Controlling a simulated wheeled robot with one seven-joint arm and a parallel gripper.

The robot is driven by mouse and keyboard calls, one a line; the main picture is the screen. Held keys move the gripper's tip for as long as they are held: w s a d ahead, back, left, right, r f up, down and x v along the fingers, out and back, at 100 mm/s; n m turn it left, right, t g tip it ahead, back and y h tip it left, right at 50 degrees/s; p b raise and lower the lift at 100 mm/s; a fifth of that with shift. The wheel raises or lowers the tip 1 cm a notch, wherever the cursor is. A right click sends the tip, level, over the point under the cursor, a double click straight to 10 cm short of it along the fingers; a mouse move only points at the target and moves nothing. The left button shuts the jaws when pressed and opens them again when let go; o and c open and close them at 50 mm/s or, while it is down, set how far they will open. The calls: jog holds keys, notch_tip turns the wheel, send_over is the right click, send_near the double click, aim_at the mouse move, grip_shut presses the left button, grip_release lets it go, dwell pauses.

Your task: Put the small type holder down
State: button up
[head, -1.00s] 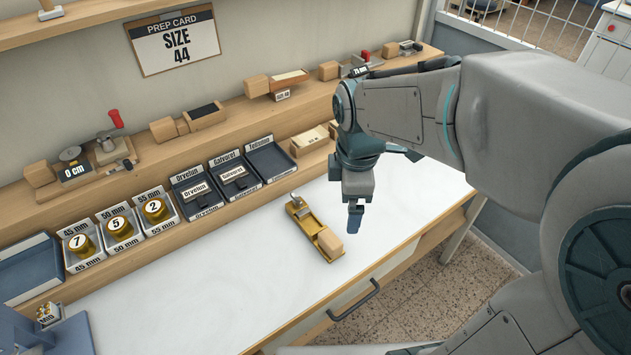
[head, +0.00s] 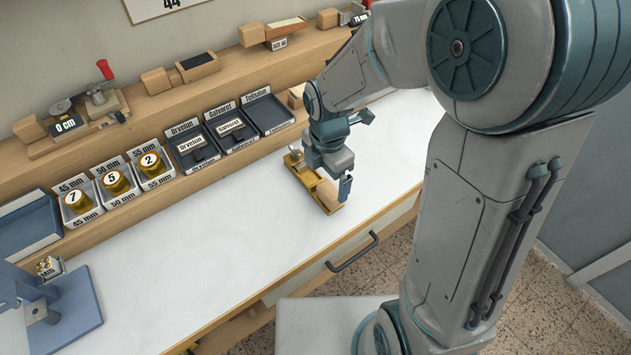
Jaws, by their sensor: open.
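The small type holder (head: 302,174), a brass-coloured frame with a wooden block at its near end, lies flat on the white worktop (head: 230,225). My gripper (head: 343,190) is open, pointing down at the holder's near end. It covers part of the holder's middle and of the wooden block. One finger shows at the block's right side; the other is hidden, so I cannot tell whether the jaws are around the block or touching it.
Black labelled trays (head: 232,132) and bins with numbered brass rolls (head: 116,183) line the back. A blue press (head: 65,315) stands at the lower left. A wooden shelf (head: 215,85) runs behind. The worktop between is clear.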

aim_at(327, 187)
jog(key=shift+d+f, duration=0.2)
jog(key=shift+f, duration=2.5)
jog(key=shift+w, duration=0.1)
jog(key=c, duration=1.5)
jog(key=shift+r, duration=0.15)
